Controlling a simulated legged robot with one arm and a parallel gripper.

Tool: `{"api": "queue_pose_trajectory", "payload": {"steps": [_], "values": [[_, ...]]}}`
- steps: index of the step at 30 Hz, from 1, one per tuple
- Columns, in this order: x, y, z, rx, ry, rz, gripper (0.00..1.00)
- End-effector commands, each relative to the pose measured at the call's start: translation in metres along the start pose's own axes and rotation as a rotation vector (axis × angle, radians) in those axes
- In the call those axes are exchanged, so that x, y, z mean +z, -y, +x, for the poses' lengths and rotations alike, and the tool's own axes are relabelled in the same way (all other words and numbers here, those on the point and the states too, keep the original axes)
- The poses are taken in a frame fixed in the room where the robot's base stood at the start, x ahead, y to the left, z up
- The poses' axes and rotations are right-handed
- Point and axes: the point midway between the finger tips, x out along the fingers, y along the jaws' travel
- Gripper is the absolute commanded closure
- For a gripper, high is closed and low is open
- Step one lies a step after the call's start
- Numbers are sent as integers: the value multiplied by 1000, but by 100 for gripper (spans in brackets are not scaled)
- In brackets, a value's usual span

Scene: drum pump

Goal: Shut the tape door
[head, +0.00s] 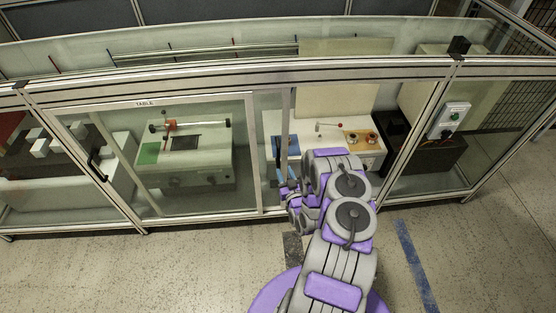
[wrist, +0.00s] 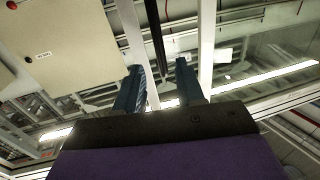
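A glazed door panel (head: 215,150) in a pale metal frame stands in the front of the long enclosure in the head view. A small label on its top rail (head: 147,103) seems to read "TABLE"; I cannot confirm which panel is the tape door. A black handle (head: 97,164) is at its left. A narrow upright (head: 285,120) stands right of the panel. My gripper (head: 290,193) is low beside this upright, partly hidden by my arm. In the wrist view my gripper (wrist: 158,82) has its two blue fingers apart, with a dark upright strip (wrist: 155,35) seen between them; contact is unclear.
Behind the glass are a pale machine (head: 190,155), white blocks (head: 40,140) and a bench with a wooden board (head: 358,138). A grey-white box (head: 452,118) is at the right. The speckled floor (head: 130,270) in front is open, with a blue stripe (head: 412,262).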

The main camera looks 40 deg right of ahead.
Motion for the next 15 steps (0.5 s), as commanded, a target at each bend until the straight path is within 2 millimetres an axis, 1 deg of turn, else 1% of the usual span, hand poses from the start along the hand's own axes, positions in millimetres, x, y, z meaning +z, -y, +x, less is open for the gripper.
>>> {"api": "queue_pose_trajectory", "payload": {"steps": [1,2,6,9,12,15], "values": [[2,2,8,-3,-4,-1,62],[2,2,13,-2,-5,0,62],[-1,1,42,-1,-7,1,62],[0,1,58,-1,-4,0,62],[-1,1,73,0,-5,-1,62],[0,1,82,1,-2,-1,62]]}}
